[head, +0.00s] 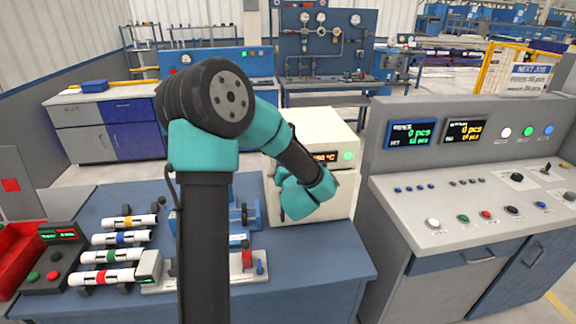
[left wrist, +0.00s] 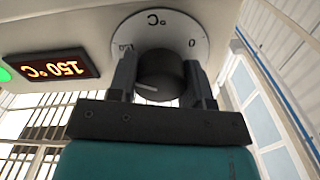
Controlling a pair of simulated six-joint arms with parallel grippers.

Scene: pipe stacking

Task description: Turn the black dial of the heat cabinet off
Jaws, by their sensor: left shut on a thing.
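The heat cabinet (head: 330,125) is a cream box on the blue bench, partly hidden behind my left arm in the head view. Its display (left wrist: 52,68) reads 150 °C, upside down in the left wrist view, with a green light (left wrist: 4,74) at its side. The black dial (left wrist: 160,76) sits on a round white scale plate (left wrist: 185,28) marked °C and 0. My left gripper (left wrist: 161,82) is around the dial, one finger on each side, shut on it. The dial and the fingers are hidden in the head view. My right gripper is not in view.
White pipes with coloured bands (head: 120,239) lie in a rack at the left of the bench (head: 320,262). A red bin (head: 20,255) stands at the far left. A blue fixture (head: 243,215) is close beside the cabinet. A grey control console (head: 400,205) stands to the right.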

